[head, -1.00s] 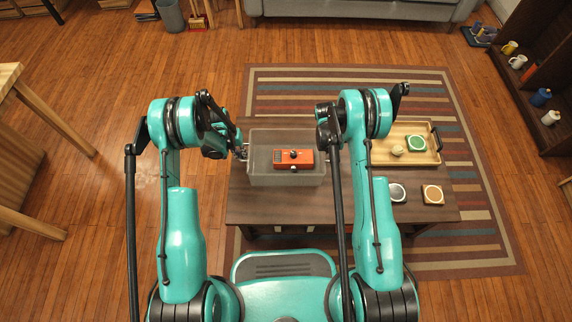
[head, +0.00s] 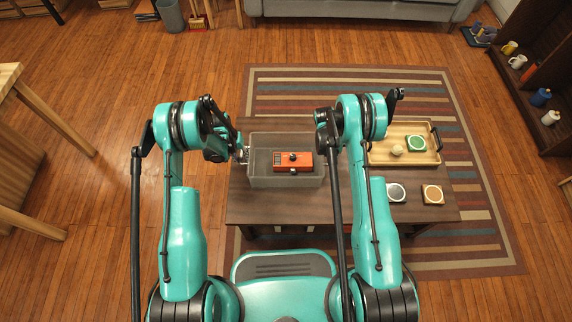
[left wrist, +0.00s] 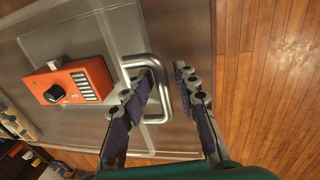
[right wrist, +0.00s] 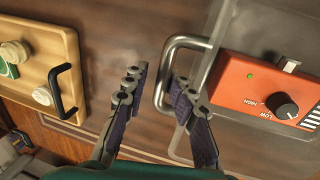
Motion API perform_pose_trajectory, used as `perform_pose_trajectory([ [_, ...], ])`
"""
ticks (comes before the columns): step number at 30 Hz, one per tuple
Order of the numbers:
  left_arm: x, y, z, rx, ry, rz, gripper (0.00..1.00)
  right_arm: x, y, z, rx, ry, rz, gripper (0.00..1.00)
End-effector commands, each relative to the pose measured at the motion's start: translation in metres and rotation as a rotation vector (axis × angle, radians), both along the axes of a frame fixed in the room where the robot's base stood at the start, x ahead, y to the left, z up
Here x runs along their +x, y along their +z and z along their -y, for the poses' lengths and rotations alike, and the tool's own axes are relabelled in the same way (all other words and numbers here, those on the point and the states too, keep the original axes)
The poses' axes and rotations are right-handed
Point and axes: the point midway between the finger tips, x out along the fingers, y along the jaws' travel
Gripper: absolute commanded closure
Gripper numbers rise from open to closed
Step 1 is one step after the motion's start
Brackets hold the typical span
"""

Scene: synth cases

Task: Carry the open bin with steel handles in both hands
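The open bin (head: 286,182) is a grey translucent box standing on the dark wooden table, an orange device with a black knob (head: 293,161) inside it. Its left steel handle (left wrist: 160,80) shows in the left wrist view. My left gripper (left wrist: 158,80) is open, with a finger on each side of that handle's bar. The right steel handle (right wrist: 163,85) shows in the right wrist view. My right gripper (right wrist: 157,80) is open, its fingers likewise on either side of the bar. In the head view my right arm hides the right handle.
A wooden tray with black handles (head: 380,158) stands right of the bin, holding a green-topped coaster (head: 416,143) and a small pale object. Two more coasters lie in front of it, one grey (head: 396,192), one orange (head: 433,194). The table (head: 285,211) is bare before the bin.

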Motion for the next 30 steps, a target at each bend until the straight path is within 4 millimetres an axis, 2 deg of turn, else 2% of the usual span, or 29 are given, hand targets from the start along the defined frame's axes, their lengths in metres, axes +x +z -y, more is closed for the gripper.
perform_pose_trajectory([
  [5, 0.0, 0.01, -0.001, -0.001, 0.0, 0.0, 0.69, 0.0, 0.0, -0.001, 0.002, 0.002, 0.0, 0.7],
  [15, 0.0, 0.061, -0.011, 0.0, 0.001, 0.0, 0.69, 0.0, 0.0, -0.001, 0.002, 0.001, 0.0, 0.7],
  [22, 0.001, 0.078, -0.014, 0.0, 0.0, 0.0, 0.69, 0.0, 0.002, -0.002, 0.002, 0.002, 0.0, 0.7],
  [26, 0.001, 0.079, -0.014, 0.0, 0.0, 0.0, 0.69, 0.0, 0.015, -0.004, 0.002, 0.001, 0.0, 0.7],
  [30, 0.001, 0.079, -0.014, 0.0, 0.0, 0.0, 0.69, 0.001, 0.044, -0.01, 0.001, 0.002, 0.0, 0.7],
])
